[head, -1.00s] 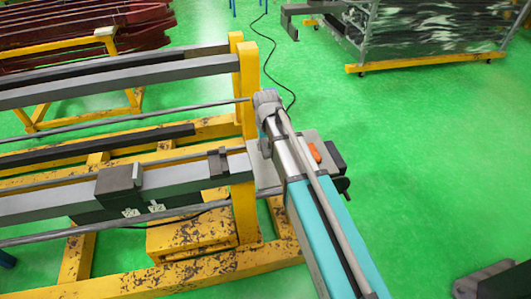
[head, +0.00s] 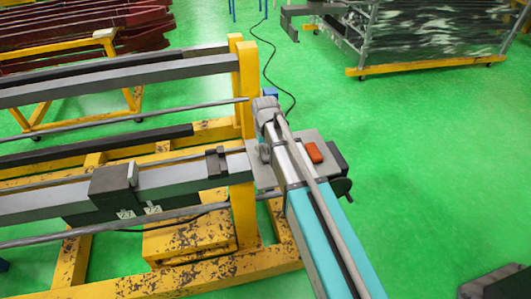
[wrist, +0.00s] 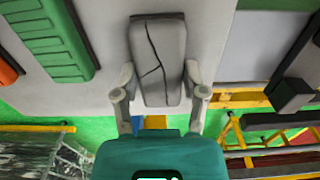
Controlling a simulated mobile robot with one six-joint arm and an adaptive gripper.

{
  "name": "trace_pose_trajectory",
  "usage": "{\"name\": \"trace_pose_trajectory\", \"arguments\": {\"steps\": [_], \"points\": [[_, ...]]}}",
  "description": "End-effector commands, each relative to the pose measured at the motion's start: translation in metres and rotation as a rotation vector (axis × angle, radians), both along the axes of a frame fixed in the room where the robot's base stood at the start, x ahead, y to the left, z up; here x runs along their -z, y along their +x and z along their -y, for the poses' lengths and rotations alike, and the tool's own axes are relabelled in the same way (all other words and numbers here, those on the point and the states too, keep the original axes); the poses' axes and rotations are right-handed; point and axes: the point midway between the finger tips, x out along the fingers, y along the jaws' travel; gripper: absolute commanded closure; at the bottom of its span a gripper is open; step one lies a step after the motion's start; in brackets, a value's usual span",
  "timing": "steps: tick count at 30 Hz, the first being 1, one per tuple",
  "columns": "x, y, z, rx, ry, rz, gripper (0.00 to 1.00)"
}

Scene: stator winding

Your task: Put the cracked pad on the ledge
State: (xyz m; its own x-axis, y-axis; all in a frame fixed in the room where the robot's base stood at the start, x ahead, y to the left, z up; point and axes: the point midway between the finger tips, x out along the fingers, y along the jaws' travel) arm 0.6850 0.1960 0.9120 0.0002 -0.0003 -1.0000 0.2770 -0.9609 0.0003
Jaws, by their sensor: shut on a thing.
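The cracked pad (wrist: 165,50) is a grey, rounded rectangular block with dark crack lines. In the wrist view it sits between the two fingers of my gripper (wrist: 160,87), which is shut on its near part. A light grey plate (wrist: 85,95) lies behind it. I cannot tell whether the pad touches the plate. In the head view my arm covers most of the gripper, and I cannot make out the pad for certain. The grey plate (head: 265,174) shows there at the end of the yellow frame. I cannot tell which surface is the ledge.
A green ribbed pad (wrist: 50,35) and an orange pad (wrist: 8,72) lie left of the cracked pad; the orange pad shows in the head view (head: 313,152). A yellow frame (head: 245,215) with grey beams stands left. Green floor (head: 430,160) is open at right.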

Motion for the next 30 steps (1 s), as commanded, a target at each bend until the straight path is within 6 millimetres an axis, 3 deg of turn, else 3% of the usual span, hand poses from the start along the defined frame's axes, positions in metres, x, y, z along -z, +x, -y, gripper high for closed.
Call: {"name": "trace_pose_trajectory", "arguments": {"steps": [12,13,18,30], "points": [[0.0036,-0.0002,-0.0002,0.000,0.000,0.000,0.92],[0.0028,-0.0001,-0.0002,0.000,0.000,0.000,0.40],[0.0023,-0.0002,-0.0002,0.000,0.000,0.000,0.10],[0.0021,-0.0001,-0.0002,0.000,0.000,0.000,0.10]]}}
